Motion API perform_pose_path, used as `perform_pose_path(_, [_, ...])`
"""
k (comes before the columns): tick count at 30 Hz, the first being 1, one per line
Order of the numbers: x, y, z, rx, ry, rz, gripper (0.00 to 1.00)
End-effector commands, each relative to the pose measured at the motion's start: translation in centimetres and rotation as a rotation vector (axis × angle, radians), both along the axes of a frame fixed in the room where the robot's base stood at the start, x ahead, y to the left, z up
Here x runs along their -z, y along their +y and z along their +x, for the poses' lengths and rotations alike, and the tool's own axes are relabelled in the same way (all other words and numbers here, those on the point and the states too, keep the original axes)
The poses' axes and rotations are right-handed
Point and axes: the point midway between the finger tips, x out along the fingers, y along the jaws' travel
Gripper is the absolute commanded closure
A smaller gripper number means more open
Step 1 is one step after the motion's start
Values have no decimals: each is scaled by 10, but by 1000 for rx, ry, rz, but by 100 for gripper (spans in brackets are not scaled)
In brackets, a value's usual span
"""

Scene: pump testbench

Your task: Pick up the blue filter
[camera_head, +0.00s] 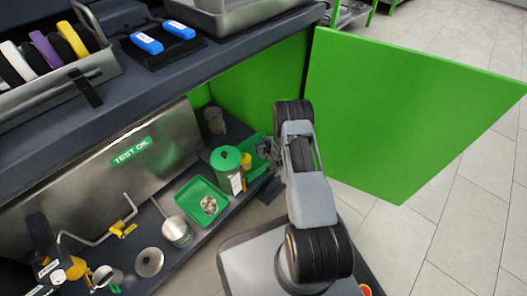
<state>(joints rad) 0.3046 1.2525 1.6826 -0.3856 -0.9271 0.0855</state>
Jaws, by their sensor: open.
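My gripper (264,153) is in the lower cabinet, seen small and dark at the end of my arm. It is open, beside a small yellow item (246,161) and to the right of a green-topped canister (225,159). I cannot tell whether it touches either. No blue thing shows in the cabinet. Two blue items with pale labels, a left one (147,43) and a right one (178,29), lie on a black mat on the upper worktop. I cannot tell whether either is the blue filter. My arm hides part of the cabinet's right end.
A green tray (221,204) with metal parts, a metal pot (177,232) and a bent pipe (128,211) stand on the cabinet floor. An open green door (410,110) is right of my arm. A rack (107,65) of coloured discs stands at upper left.

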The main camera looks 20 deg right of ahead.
Motion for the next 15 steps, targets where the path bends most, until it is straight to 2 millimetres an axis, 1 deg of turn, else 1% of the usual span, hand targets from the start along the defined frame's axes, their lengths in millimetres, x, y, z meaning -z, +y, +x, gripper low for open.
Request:
perform_pose_path(6, [-1,0,0,0,0,0,26])
perform_pose_path(15, [-1,0,0,0,0,0,55])
